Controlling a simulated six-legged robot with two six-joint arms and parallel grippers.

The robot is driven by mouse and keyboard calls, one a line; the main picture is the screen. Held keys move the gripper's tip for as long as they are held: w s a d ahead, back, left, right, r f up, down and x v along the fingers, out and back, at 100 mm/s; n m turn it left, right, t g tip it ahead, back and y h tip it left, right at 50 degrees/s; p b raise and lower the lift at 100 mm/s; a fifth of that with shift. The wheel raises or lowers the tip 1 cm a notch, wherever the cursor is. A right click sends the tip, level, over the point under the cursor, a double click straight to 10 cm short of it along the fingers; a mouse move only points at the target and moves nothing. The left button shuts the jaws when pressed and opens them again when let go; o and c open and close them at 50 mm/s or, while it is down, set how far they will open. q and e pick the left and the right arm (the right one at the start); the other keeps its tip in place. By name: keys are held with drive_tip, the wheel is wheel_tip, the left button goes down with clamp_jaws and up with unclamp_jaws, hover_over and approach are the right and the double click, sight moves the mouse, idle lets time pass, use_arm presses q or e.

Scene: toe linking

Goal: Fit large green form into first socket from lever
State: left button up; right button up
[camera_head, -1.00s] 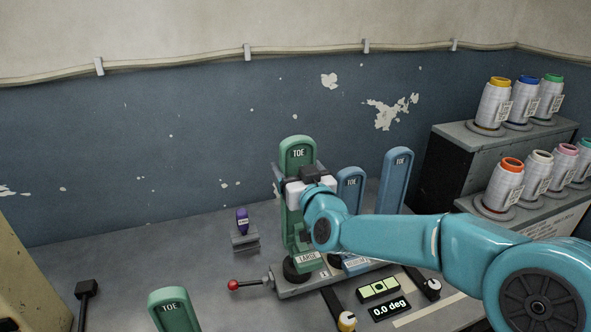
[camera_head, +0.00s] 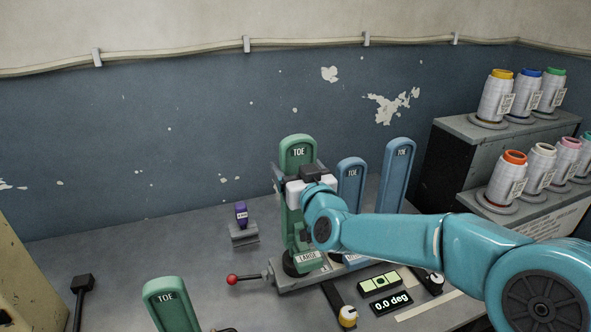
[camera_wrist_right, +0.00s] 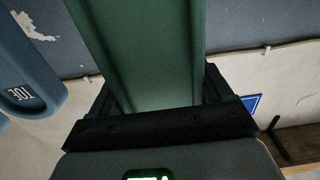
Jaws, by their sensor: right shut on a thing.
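The large green form (camera_head: 292,153) stands upright at the first socket from the lever, the one closest to the red-knobbed lever (camera_head: 233,279). Its foot, with a LARGE label (camera_head: 309,258), is down at the dark socket collar (camera_head: 292,268). I cannot tell if it is fully seated. My right gripper (camera_head: 303,182) is shut on the form's upper part and hides some of it. In the right wrist view the green form (camera_wrist_right: 150,50) fills the space between the dark fingers. My left gripper is not in view.
Blue forms (camera_head: 397,172) stand to the right along the base. Another green form (camera_head: 172,305) is at the front left. A purple piece (camera_head: 241,214) sits on a small block behind the lever. A display (camera_head: 391,303) reads 0.0 deg. Spools (camera_head: 497,97) stand on shelves at right.

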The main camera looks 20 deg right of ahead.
idle(0.8)
drive_tip(key=shift+f+b, duration=0.1)
drive_tip(key=shift+b, duration=0.2)
drive_tip(key=shift+f+b, duration=2.2)
drive_tip(key=shift+b, duration=0.05)
drive_tip(key=o, duration=1.4)
